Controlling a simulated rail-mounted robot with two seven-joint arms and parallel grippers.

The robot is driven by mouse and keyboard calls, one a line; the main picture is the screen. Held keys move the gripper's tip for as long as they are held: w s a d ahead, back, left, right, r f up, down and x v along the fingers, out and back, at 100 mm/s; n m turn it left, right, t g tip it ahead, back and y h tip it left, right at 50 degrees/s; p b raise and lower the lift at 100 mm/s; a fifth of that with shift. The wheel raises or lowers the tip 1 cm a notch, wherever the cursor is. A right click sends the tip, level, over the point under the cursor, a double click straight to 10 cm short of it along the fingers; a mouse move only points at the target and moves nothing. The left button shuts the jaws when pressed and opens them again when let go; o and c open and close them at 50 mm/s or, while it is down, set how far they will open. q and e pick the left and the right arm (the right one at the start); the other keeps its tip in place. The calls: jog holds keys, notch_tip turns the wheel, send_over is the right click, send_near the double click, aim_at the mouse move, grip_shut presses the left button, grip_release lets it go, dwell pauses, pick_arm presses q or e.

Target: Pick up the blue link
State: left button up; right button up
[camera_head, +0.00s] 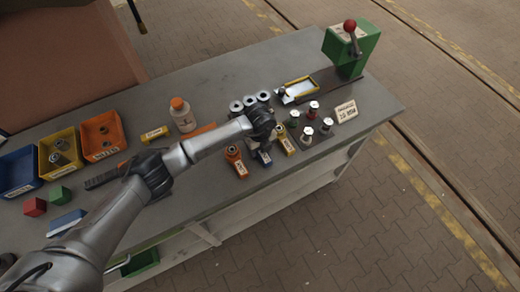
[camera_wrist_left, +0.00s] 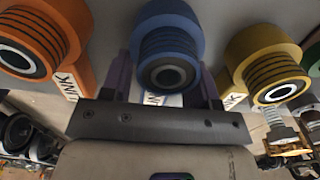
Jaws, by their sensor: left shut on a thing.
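The blue link (camera_head: 265,159) sits in the row of links near the front edge of the workbench, below my left gripper (camera_head: 262,143). In the left wrist view the blue link (camera_wrist_left: 170,30) has its ringed round end at the top middle, between the two fingers of the gripper (camera_wrist_left: 165,84). The gripper is shut on it. I cannot tell whether the link is clear of the bench. My right gripper is not in view.
An orange link (camera_head: 235,160) and a yellow link (camera_head: 286,143) stand close on either side. Silver-ended rollers (camera_head: 250,101) lie behind. Several coloured posts (camera_head: 307,133) stand to the right, near a green lever press (camera_head: 352,45). Bins (camera_head: 101,136) are at left.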

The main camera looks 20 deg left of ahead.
pick_arm(q)
grip_shut()
jog(key=shift+r, duration=0.15)
dwell(0.4)
